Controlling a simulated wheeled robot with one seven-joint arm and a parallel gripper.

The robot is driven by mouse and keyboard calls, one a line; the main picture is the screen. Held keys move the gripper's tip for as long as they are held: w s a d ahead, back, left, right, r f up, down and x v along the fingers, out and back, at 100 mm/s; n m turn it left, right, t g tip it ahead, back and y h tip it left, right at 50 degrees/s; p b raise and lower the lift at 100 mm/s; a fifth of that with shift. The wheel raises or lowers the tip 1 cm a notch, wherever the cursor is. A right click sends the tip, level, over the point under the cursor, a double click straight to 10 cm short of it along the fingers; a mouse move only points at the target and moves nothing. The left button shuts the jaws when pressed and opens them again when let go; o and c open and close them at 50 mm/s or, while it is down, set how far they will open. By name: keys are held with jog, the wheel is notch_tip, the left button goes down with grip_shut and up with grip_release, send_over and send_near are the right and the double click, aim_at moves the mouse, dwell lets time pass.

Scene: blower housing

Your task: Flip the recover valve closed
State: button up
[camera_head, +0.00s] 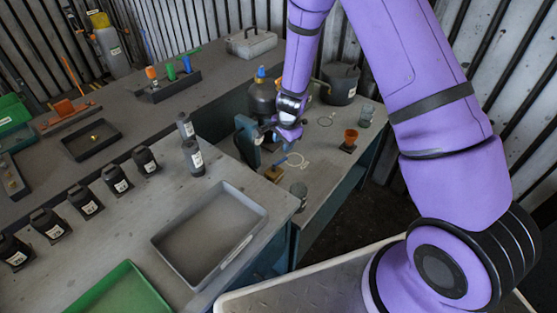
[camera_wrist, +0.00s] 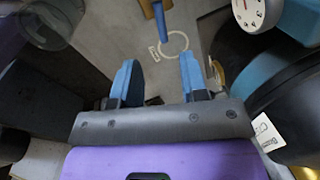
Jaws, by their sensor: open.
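A valve with a blue lever and a brass-coloured body (camera_head: 270,173) stands on the workbench in the head view, left of a white ring mark. In the wrist view a blue lever (camera_wrist: 160,22) shows at the top centre, ahead of my fingers, and part of its brass-coloured body is cut off by the frame. I cannot read a label naming it the recover valve. My gripper (camera_wrist: 158,72) is open, with blue fingers apart and nothing between them. In the head view my gripper (camera_head: 287,143) is above and beside the valve, partly hidden by my wrist.
A white ring mark (camera_wrist: 174,43) lies on the bench. A dial gauge (camera_wrist: 256,11) and dark cylinder (camera_wrist: 290,92) are close on the right. A grey tray (camera_head: 210,230) lies nearer.

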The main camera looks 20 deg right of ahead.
aim_at(279, 162)
jog(key=f, duration=0.3)
jog(key=w+f, duration=0.1)
jog(key=f, duration=0.2)
jog(key=w+f, duration=0.1)
jog(key=f, duration=0.3)
jog(key=shift+a, duration=0.35)
